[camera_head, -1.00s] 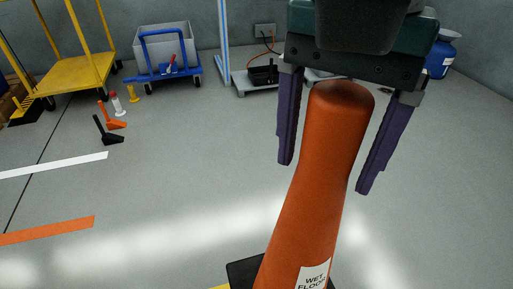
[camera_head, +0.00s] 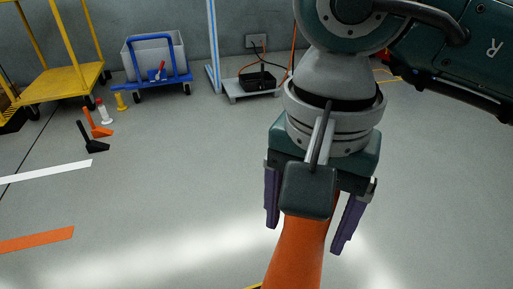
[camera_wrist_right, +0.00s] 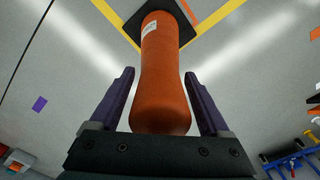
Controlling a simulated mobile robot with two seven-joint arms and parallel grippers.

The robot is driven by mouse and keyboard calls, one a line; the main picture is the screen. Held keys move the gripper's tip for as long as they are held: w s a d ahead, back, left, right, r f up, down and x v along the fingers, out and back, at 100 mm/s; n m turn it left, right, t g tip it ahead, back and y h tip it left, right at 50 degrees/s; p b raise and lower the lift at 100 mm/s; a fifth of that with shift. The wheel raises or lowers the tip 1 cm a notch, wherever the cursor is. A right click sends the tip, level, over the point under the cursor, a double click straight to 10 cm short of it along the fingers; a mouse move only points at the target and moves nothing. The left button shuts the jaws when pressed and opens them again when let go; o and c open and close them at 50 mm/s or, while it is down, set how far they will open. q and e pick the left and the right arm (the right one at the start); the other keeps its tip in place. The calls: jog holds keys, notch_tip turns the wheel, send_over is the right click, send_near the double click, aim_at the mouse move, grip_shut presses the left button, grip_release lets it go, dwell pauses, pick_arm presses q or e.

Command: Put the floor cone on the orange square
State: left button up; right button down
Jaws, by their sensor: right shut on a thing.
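The floor cone (camera_head: 295,258) is a tall orange post, upright, in the lower middle of the head view. The wrist view shows the whole cone (camera_wrist_right: 162,75), its white label and its black base on the floor inside yellow lines. My right gripper (camera_head: 305,238) is over the cone's top, its purple fingers one on each side, shut on it. An orange floor marking (camera_head: 38,240) lies at the lower left; only part shows, so I cannot tell if it is the orange square. My left gripper is not in view.
A yellow cart (camera_head: 60,80), a blue trolley with a grey bin (camera_head: 155,60) and a low grey platform (camera_head: 255,85) stand along the back wall. A white floor stripe (camera_head: 45,172) is at left. The middle floor is clear.

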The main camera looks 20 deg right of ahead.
jog(key=shift+w, duration=0.1)
jog(key=shift+f, duration=0.15)
grip_release()
notch_tip(320, 180, up, 12)
jog(key=p, duration=0.6)
jog(key=shift+p, duration=0.4)
jog(key=shift+r, duration=0.25)
